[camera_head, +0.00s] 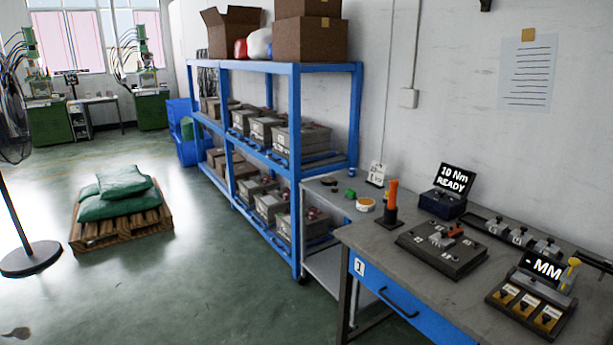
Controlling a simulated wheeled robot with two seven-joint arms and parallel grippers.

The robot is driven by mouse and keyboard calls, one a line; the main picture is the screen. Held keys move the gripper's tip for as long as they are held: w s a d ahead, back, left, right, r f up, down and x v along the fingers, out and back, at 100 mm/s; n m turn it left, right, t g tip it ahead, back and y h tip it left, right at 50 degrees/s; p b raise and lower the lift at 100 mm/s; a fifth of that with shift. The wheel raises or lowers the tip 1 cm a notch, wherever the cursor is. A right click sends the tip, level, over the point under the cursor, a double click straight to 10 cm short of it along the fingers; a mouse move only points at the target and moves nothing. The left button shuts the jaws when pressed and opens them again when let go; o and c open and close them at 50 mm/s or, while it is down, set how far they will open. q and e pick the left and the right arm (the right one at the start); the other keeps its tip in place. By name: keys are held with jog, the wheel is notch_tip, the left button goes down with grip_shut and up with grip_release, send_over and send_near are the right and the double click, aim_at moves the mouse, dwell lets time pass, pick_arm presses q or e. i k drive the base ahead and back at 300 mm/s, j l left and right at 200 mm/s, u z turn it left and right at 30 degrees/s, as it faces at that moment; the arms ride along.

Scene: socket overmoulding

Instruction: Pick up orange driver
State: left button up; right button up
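Neither of my grippers shows in the head view.
Right of the driver stand a "10 Nm READY" display (453,180), a dark fixture plate (441,252) and an "MM" unit (543,268) with yellow-marked blocks. A blue shelf rack (297,150) stands left of the bench. Open floor (230,280) lies left, with a pallet (122,228) of green sacks.

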aim_at(393, 183)
jog(key=i+z, duration=0.1)
jog(key=z, duration=0.4)
jog(key=i+j+z, duration=0.8)
jog(key=i+j, duration=0.1)
jog(key=j, duration=0.1)
